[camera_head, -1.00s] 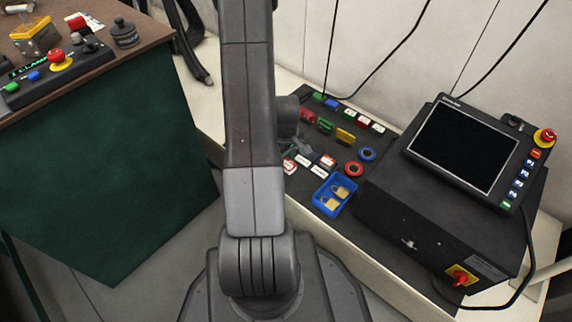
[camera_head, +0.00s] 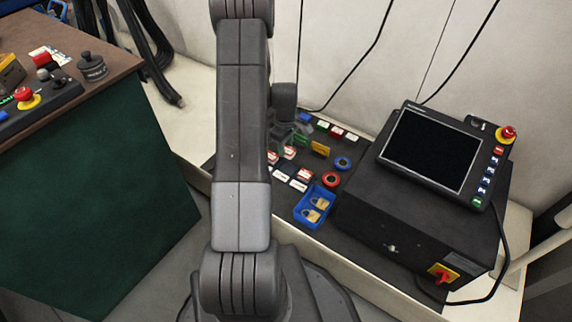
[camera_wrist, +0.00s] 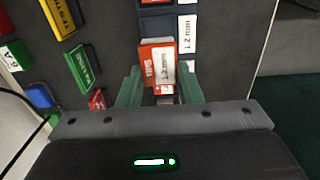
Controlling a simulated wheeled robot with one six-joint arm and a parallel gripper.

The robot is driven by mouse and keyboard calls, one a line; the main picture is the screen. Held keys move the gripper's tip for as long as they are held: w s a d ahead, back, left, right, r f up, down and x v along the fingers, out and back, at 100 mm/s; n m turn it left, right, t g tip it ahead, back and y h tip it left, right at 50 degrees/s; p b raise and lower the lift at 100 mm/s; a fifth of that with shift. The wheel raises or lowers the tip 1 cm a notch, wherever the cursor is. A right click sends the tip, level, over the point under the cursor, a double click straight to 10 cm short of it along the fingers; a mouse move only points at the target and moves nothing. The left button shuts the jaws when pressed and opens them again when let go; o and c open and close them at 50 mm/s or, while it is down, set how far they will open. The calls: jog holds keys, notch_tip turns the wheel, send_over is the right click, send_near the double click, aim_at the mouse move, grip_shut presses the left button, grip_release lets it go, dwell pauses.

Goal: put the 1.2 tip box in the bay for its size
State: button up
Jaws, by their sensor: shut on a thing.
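In the wrist view my gripper (camera_wrist: 160,92) is shut on a red tip box (camera_wrist: 147,52) with a white label that seems to read 1.2 mm. The box is upright between the green-grey fingers. Just beyond it is a dark blue-edged bay (camera_wrist: 156,24), with a white 1.2 mm label (camera_wrist: 187,34) on its right. I cannot tell whether the box is over the bay's edge or short of it. In the head view my gripper (camera_head: 290,130) is low over the black mat, partly hidden behind my arm, and the held box cannot be made out.
A black controller with a screen (camera_head: 430,147) stands at right. Green (camera_wrist: 82,68) and yellow blocks lie left in the wrist view.

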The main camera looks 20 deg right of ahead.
notch_tip(320, 180, down, 8)
jog(key=shift+r+b, duration=0.15)
jog(key=shift+b, duration=0.95)
jog(key=o, duration=1)
notch_tip(320, 180, up, 12)
jog(key=p, duration=0.4)
jog(key=b, duration=0.3)
send_over(285, 167)
jog(key=shift+s+f, duration=0.1)
jog(key=shift+f, duration=4.2)
jog(key=shift+f, duration=0.1)
